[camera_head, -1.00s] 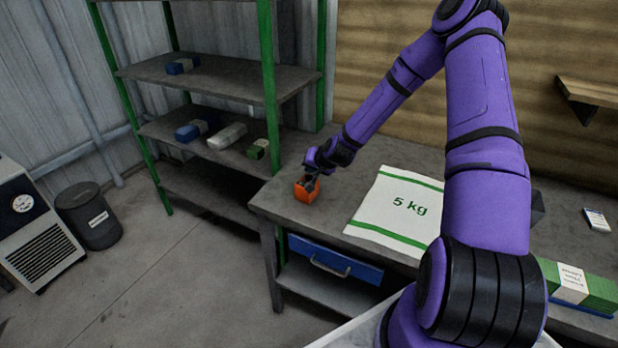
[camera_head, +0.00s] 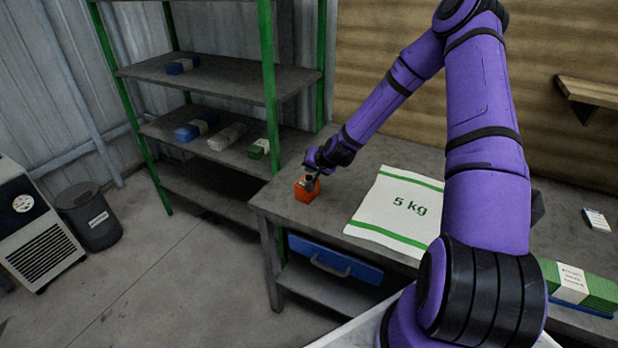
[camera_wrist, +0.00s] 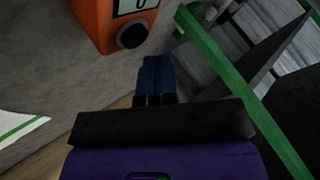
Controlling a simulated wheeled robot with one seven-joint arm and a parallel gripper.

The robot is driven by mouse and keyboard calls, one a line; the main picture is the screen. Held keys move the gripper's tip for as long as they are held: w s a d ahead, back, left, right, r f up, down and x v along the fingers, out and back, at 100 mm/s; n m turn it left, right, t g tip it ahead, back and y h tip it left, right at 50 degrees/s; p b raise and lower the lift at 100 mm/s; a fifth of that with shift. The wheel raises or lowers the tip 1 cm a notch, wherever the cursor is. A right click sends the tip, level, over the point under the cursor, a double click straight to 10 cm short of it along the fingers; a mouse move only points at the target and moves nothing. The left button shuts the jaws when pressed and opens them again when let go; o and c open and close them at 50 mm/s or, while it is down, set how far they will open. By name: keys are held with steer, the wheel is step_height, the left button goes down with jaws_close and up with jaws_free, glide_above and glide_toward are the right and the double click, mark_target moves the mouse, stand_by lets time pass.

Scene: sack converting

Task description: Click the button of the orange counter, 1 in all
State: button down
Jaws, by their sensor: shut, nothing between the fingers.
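The orange counter (camera_head: 306,190) stands on the grey table near its left end. In the wrist view the counter (camera_wrist: 95,22) shows at the top, with a round black button (camera_wrist: 132,34) on it and a pale display (camera_wrist: 135,5) partly cut off by the frame edge. The display seems to show a 0. My gripper (camera_head: 312,172) is just above and behind the counter in the head view. In the wrist view my gripper's fingers (camera_wrist: 154,62) are shut and empty, close to the button and seen apart from it. The exact gap is hard to judge.
A white sack marked 5 kg (camera_head: 396,200) lies flat on the table (camera_head: 275,199), right of the counter. Green-posted shelves (camera_head: 215,85) stand behind to the left. A stack of green sacks (camera_head: 590,288) is at the lower right. A blue drawer (camera_head: 335,262) is under the table.

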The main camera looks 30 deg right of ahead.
mark_target(311, 176)
steer(key=shift+f, duration=0.2)
steer(key=shift+f, duration=0.25)
steer(key=shift+f, duration=0.5)
stand_by(1.0)
steer(key=shift+r, duration=0.95)
steer(key=shift+r, duration=2.5)
